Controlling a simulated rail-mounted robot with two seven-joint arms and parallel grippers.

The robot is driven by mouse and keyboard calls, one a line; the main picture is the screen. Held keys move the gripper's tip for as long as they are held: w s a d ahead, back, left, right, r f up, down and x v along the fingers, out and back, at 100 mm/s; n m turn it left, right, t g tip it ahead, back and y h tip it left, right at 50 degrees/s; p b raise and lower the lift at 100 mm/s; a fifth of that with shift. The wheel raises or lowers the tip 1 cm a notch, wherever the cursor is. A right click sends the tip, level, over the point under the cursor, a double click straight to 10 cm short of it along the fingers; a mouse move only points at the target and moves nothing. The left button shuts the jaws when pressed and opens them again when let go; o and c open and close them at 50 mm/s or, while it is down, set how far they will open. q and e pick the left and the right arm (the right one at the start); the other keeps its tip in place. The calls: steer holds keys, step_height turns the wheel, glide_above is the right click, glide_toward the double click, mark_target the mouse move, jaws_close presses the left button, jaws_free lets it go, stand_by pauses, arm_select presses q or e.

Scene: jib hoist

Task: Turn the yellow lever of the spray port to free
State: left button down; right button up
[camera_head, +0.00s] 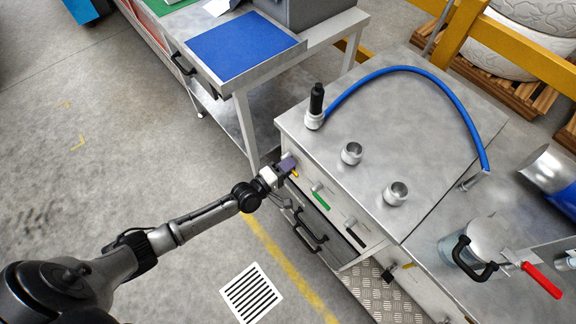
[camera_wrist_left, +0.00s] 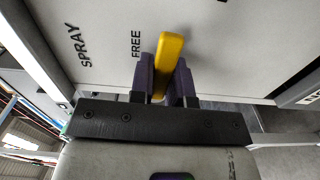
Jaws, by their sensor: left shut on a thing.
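The yellow lever (camera_head: 295,174) of the spray port is on the front face of the steel cabinet, at its left end. In the left wrist view the lever (camera_wrist_left: 171,50) stands between the two purple fingers of my left gripper (camera_wrist_left: 165,82), which is shut on it. The printed words SPRAY and FREE are to the left of the lever there, with FREE the nearer. In the head view my left gripper (camera_head: 286,166) reaches the lever from the left and partly hides it. My right gripper is in neither view.
A green lever (camera_head: 321,201) and a dark lever (camera_head: 355,236) sit farther along the same face. Black drawer handles (camera_head: 311,231) stick out below. A blue hose (camera_head: 414,70) arches over the cabinet top (camera_head: 440,120). The floor at left is open.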

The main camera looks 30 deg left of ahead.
arm_select(q)
steer(key=shift+n, duration=0.3)
stand_by(0.4)
steer(key=c, duration=1.1)
jaws_free()
steer(key=p+v, duration=0.2)
steer(key=v, duration=1.1)
steer(key=shift+s+a+r, duration=0.1)
steer(key=shift+s, duration=0.3)
